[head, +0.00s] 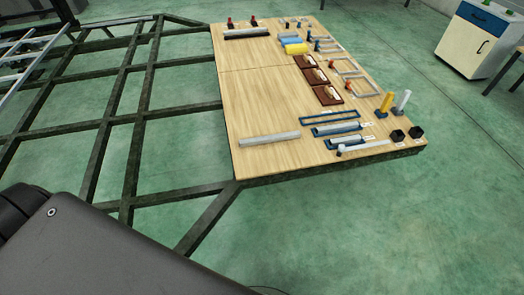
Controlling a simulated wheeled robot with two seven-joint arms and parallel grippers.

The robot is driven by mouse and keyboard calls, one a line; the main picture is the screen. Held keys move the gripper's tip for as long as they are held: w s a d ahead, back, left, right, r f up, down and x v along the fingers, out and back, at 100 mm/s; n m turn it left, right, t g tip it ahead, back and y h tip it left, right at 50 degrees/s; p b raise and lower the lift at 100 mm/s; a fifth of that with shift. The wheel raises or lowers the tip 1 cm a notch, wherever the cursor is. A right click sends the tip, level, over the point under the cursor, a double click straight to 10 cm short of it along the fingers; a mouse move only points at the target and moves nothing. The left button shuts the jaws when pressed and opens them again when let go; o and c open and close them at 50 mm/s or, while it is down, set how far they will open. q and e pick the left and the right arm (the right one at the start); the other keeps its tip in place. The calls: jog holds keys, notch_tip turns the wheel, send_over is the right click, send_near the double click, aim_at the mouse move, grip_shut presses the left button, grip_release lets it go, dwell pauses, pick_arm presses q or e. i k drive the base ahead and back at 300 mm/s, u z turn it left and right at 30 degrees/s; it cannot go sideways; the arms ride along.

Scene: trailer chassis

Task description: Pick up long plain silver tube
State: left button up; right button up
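A long plain silver tube (270,139) lies on the near left part of the wooden board (250,100), roughly parallel to its near edge. It lies apart from the other parts, with bare wood around it.
The board rests on a dark metal chassis frame (140,117) with open gaps over a green floor. Brown trays (315,74), yellow and white upright cylinders (386,102), and black hex pieces (397,135) stand along the right side. A cabinet (475,40) stands at the far right.

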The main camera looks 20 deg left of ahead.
aim_at(270, 139)
jog(key=z, duration=0.15)
jog(key=i, duration=1.2)
jog(key=u, duration=0.85)
